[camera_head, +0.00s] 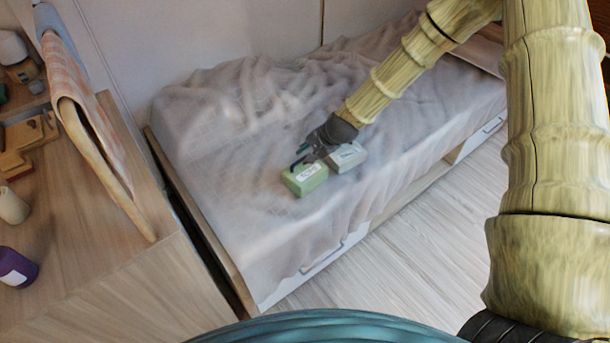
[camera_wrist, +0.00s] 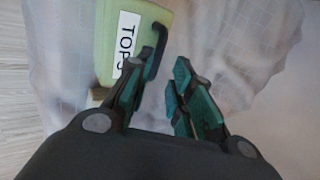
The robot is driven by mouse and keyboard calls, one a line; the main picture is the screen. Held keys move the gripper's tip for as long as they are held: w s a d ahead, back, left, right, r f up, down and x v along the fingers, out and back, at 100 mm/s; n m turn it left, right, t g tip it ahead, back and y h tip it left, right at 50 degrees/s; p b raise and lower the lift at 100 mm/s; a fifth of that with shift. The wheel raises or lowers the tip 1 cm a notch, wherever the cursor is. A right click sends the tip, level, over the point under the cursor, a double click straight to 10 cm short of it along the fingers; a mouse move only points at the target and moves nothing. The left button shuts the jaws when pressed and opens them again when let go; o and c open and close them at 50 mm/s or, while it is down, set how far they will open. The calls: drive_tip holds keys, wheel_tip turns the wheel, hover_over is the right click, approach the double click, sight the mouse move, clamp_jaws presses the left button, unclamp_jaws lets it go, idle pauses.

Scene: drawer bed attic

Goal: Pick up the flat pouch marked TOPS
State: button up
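The pouch marked TOPS (camera_wrist: 108,40) is light green with a white label, at the upper left in the wrist view. In the head view the green pouch (camera_head: 304,183) lies on the bed, its label too small to read. In the head view my gripper (camera_head: 303,155) is just behind and above the green pouch.
A pale grey-green pouch (camera_head: 349,158) with a light label lies right beside the green one. The rumpled bedspread (camera_head: 215,150) is otherwise clear around them. A wooden desk (camera_head: 130,275) with a purple jar (camera_head: 16,268) and other items stands at the left.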

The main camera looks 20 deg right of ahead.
sight(301, 160)
drive_tip(key=shift+p+x, duration=0.45)
drive_tip(key=shift+x, duration=2.9)
drive_tip(key=shift+s+f, duration=0.1)
drive_tip(key=shift+s, duration=0.05)
clamp_jaws()
